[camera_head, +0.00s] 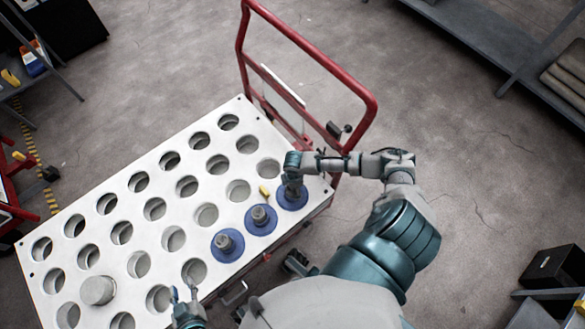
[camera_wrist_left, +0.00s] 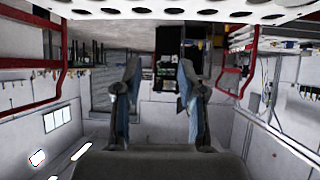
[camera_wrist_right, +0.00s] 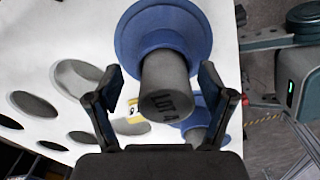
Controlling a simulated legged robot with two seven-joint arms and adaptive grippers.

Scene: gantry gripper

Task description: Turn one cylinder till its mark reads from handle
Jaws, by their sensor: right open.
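Three grey cylinders with blue collars stand in the white perforated top (camera_head: 140,205) of a cart with a red handle (camera_head: 308,40). They are the near one (camera_head: 227,243), the middle one (camera_head: 261,217) and the one nearest the handle (camera_head: 293,200). My right gripper (camera_head: 291,180) is over the last. In the right wrist view that cylinder (camera_wrist_right: 165,85) stands between the open fingers, apart from them; its end reads "LOT A", slightly tilted. My left gripper (camera_head: 184,293) is open and empty near the cart's front edge; its fingers also show in the left wrist view (camera_wrist_left: 160,90).
A plain pale cylinder (camera_head: 97,290) sits at the lower left of the top. A small yellow tag (camera_head: 264,191) lies near the middle collar. Most holes are empty. A shelf (camera_head: 500,50) stands at the upper right; floor around the cart is mostly clear.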

